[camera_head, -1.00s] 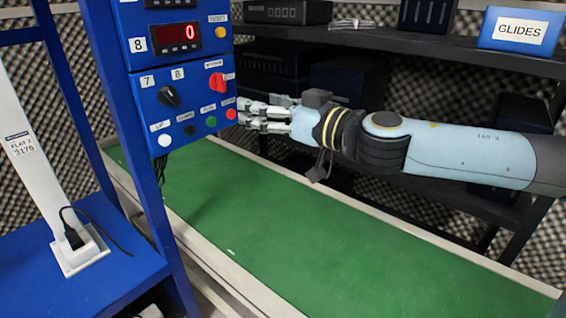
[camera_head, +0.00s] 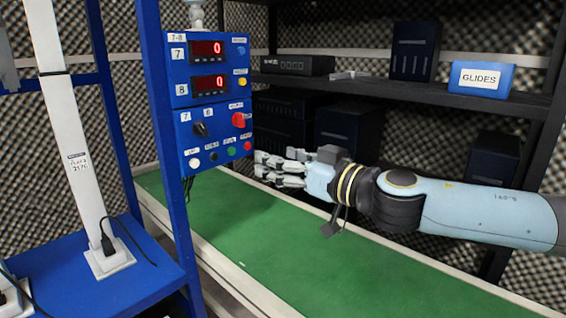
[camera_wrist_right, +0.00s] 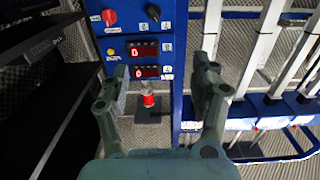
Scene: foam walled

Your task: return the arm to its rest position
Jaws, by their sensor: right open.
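My right arm comes in from the right in the head view, above the green surface. Its gripper (camera_head: 281,168) is beside the lower right of the blue control panel (camera_head: 211,137), close to the red and green buttons. Whether it touches the panel is hard to tell from the head view. In the wrist view the two fingers (camera_wrist_right: 163,95) are spread apart with nothing between them held. Beyond them the panel (camera_wrist_right: 143,30) shows its displays and a red-topped part (camera_wrist_right: 147,97). My left gripper is not in view.
A green belt-like surface (camera_head: 330,255) with pale edges runs below the arm. A dark shelf (camera_head: 400,88) behind holds a blue GLIDES box (camera_head: 481,79) and black units. A blue frame with a white upright post (camera_head: 84,160) stands at left.

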